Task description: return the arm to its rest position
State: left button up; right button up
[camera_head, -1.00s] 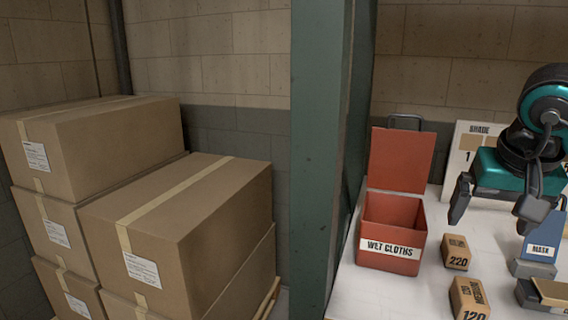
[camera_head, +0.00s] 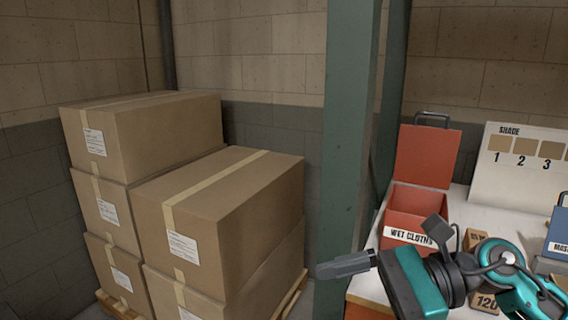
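One arm of mine, teal and black, comes in from the lower right, so I take it as my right arm. Its gripper (camera_head: 385,245) is open and empty, with its two dark fingers spread apart. It is in front of the red bin labelled WET CLOTHS (camera_head: 410,205) and the table's left end, and covers part of both. One finger reaches left across the base of the green post. My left gripper is not in view.
A green post (camera_head: 347,130) stands left of the white table (camera_head: 460,200). Cardboard boxes (camera_head: 215,215) are stacked on a pallet at left. A shade board (camera_head: 520,165) stands at the back right. A blue MASK holder (camera_head: 560,235) and small sanding blocks (camera_head: 484,300) are on the table.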

jog(key=w+d+f+n+t+h, duration=0.25)
jog(key=n+t, duration=0.35)
jog(key=n, duration=0.6)
jog(key=w+d+f+n+t+h, duration=0.1)
jog(key=f+n+t, duration=0.4)
jog(key=n, duration=0.7)
jog(key=w+d+f+n+t+h, duration=0.1)
jog(key=w+f+n+t, duration=0.15)
jog(key=n+t, duration=0.7)
jog(key=s+d+f+m+g+h, duration=0.2)
jog(key=s+f+m+g+h, duration=0.2)
jog(key=f, duration=0.7)
jog(key=s+d+f+m+g+h, duration=0.2)
jog(key=s+f+m+g+h, duration=0.3)
jog(key=s+f+m, duration=0.4)
notch_tip(320, 180, down, 3)
jog(key=m, duration=0.3)
jog(key=shift+d, duration=0.35)
jog(key=shift+g, duration=0.25)
